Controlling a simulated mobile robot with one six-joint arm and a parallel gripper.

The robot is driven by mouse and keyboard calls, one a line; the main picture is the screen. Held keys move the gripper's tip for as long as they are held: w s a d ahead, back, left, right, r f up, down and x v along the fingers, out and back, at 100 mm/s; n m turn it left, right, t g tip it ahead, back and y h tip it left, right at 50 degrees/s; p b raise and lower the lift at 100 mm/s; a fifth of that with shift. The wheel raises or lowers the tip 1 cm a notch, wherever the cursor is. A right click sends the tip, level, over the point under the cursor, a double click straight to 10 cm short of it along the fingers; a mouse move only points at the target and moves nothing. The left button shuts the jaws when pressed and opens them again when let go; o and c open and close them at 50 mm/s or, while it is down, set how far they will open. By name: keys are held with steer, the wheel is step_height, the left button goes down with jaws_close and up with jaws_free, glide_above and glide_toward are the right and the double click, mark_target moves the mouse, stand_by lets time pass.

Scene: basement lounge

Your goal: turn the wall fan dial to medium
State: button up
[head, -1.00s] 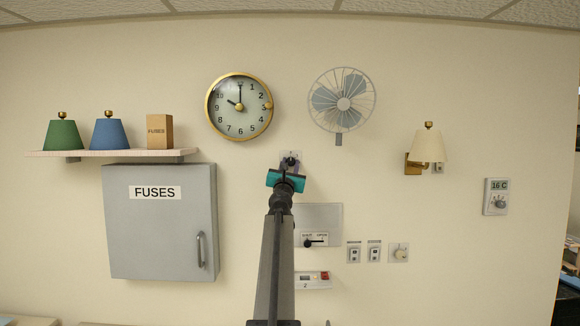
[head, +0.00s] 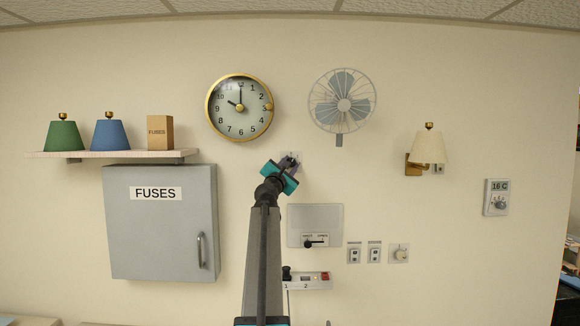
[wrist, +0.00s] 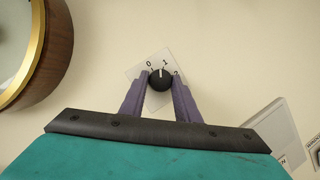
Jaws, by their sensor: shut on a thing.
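The wall fan (head: 343,100) hangs right of the clock. Its dial plate (head: 296,155) is on the wall below and left of it, mostly hidden by my gripper in the head view. In the wrist view the black round dial (wrist: 160,80) sits on a pale plate marked 0, 1 and 2, which looks tilted there. A short white mark on the dial points up, close to the 1. My gripper (head: 287,162), teal and rolled over to one side, has its two purple fingers shut on the dial, one on each side.
A gold-rimmed clock (head: 239,107) is up and left of the dial. A grey panel with a slider (head: 315,225) is below right. A fuse cabinet (head: 160,222) and a shelf (head: 110,154) with lampshades are left. A wall lamp (head: 428,147) is right.

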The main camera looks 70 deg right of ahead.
steer(key=shift+r+m+g+y+b, duration=0.25)
steer(key=shift+m+y, duration=0.65)
steer(key=shift+m, duration=1.45)
steer(key=shift+r+m+g+y+b, duration=0.15)
steer(key=shift+m+y+b, duration=0.6)
steer(key=shift+m, duration=1.55)
steer(key=shift+r+m+g+y+b, duration=0.1)
steer(key=shift+m+g+y+b, duration=0.2)
steer(key=shift+m+y, duration=1.4)
steer(key=shift+m+h, duration=0.65)
steer(key=shift+m, duration=0.1)
steer(key=shift+f, duration=0.1)
steer(key=o, duration=1)
steer(key=shift+a, duration=0.15)
